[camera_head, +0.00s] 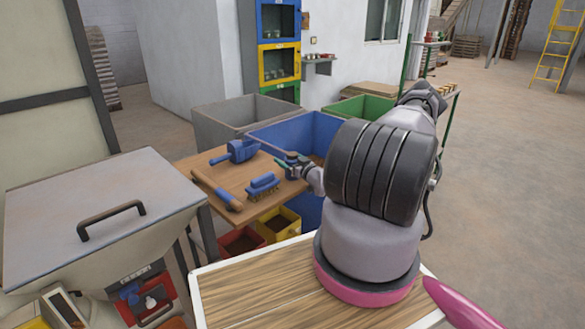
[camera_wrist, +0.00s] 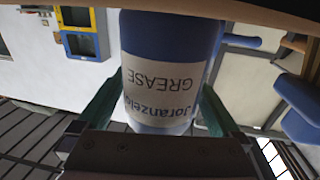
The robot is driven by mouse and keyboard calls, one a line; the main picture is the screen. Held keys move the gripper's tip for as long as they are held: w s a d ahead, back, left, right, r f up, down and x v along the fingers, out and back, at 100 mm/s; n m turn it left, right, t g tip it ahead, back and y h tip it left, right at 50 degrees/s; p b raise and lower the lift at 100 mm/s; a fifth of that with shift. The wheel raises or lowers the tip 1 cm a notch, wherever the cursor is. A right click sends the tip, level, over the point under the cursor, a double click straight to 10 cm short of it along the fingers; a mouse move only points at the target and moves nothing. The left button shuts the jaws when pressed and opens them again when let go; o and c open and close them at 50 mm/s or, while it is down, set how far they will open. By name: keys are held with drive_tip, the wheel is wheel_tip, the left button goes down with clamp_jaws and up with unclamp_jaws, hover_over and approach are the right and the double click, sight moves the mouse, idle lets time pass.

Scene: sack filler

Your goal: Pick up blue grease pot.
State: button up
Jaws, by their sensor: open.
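The blue grease pot (camera_wrist: 165,75) fills the middle of the wrist view. It has a white label reading GREASE, upside down in that view, where the wooden surface it stands on runs along the top edge. My gripper (camera_wrist: 160,98) is open, with one green finger on each side of the pot. Small gaps or light contact at the sides cannot be told apart. In the head view my gripper (camera_head: 291,163) is over the right part of the wooden table (camera_head: 215,178), and I cannot clearly make out the pot there.
A blue scoop (camera_head: 238,151), a blue brush (camera_head: 263,185) and a blue-ended wooden-handled tool (camera_head: 228,200) lie left of my gripper. A large blue bin (camera_head: 330,130), a grey bin (camera_head: 225,115) and a green bin (camera_head: 362,108) stand behind. A lidded metal hopper (camera_head: 60,220) is at front left.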

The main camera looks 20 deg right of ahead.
drive_tip(key=c, duration=1.6)
